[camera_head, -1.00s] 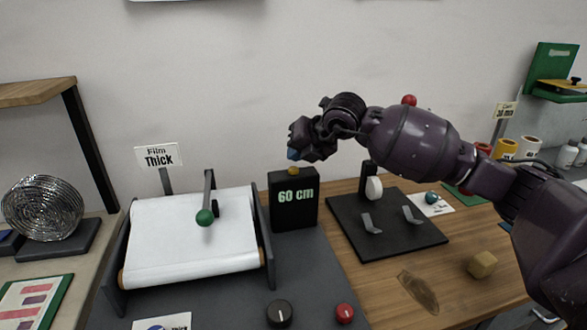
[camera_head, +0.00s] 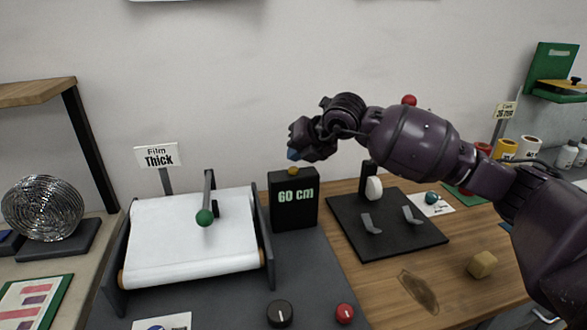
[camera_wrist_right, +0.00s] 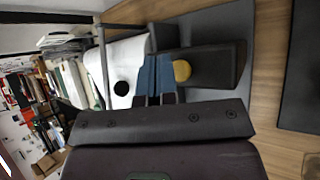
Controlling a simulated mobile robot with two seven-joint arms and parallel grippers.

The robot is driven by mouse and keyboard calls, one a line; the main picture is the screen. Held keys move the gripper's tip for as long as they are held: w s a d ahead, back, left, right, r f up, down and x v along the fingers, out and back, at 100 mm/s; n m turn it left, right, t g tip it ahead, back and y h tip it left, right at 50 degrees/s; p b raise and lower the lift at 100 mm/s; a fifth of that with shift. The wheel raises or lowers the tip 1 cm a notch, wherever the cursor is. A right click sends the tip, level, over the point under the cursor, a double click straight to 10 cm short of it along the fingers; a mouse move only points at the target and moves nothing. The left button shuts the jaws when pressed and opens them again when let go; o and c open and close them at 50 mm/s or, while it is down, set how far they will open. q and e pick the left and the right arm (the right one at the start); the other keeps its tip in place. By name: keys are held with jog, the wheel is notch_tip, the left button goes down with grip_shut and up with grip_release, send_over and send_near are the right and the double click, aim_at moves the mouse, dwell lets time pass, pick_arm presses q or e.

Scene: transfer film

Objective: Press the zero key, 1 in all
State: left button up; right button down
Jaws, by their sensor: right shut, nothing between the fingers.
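A round yellow key (camera_head: 293,171) sits on top of a black display box (camera_head: 280,215) whose front reads "60 cm". No zero marking on the key can be read. The key also shows in the right wrist view (camera_wrist_right: 182,70), just right of the fingertips. My right gripper (camera_head: 293,154) has blue fingertips, shut and empty, a little above the key in the head view with a small gap between them. The shut fingers also show in the right wrist view (camera_wrist_right: 155,70). My left gripper is not in view.
Left of the box stands a film roller frame with a white sheet (camera_head: 185,245) and a green-knobbed lever (camera_head: 205,217). A black dial (camera_head: 280,313) and a red knob (camera_head: 344,313) are in front. A black plate (camera_head: 400,245) with small stands lies to the right.

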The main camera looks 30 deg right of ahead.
jog(key=shift+f, duration=0.15)
jog(key=shift+f, duration=0.35)
dwell(0.4)
